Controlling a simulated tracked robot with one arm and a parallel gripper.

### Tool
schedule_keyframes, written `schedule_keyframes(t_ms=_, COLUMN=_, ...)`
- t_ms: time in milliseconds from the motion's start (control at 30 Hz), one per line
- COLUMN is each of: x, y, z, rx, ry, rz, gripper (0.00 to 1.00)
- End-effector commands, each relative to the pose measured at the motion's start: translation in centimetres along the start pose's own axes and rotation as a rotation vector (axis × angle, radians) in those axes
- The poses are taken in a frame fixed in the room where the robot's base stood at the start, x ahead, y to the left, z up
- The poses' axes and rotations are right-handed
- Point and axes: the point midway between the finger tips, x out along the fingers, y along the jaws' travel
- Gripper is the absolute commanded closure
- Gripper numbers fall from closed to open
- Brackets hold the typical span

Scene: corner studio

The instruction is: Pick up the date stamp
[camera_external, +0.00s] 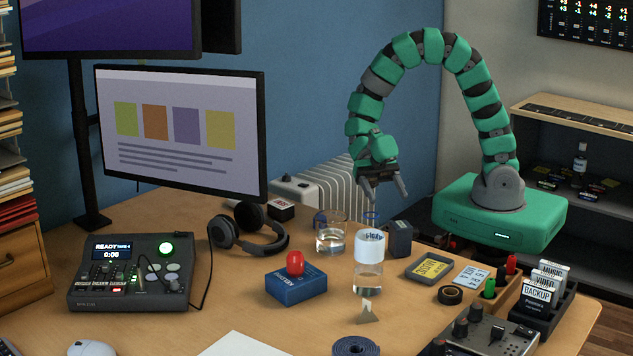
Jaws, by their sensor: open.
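No object here can be told for certain as the date stamp. A small dark block (400,239) stands upright behind the white-topped jar and could be it, but its details are too small to read. A black block with a pale, red-marked face (281,209) lies farther back, beside the headphones. My gripper (386,193) is open and empty, pointing down above the back of the desk. In the picture it is above the dark block and a little to its left, clearly apart from it.
A white-topped clear jar (368,275), a glass of water (330,236) and a blue box with a red knob (296,285) stand mid-desk. Headphones (248,233) lie left. A grey tray (433,267), black tape roll (450,295) and card holder (543,303) crowd the right.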

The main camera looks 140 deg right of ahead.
Motion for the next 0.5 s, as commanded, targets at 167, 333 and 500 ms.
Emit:
schedule_keyframes(t_ms=167, x=1.7, y=0.1, z=0.1, rx=-0.004, ry=-0.002, rz=0.000, gripper=0.33)
schedule_keyframes(t_ms=333, x=4.2, y=0.1, z=0.1, rx=-0.004, ry=-0.001, rz=-0.001, gripper=0.33)
schedule_keyframes(t_ms=500, x=6.4, y=0.0, z=0.1, rx=-0.003, ry=0.001, rz=-0.002, gripper=0.33)
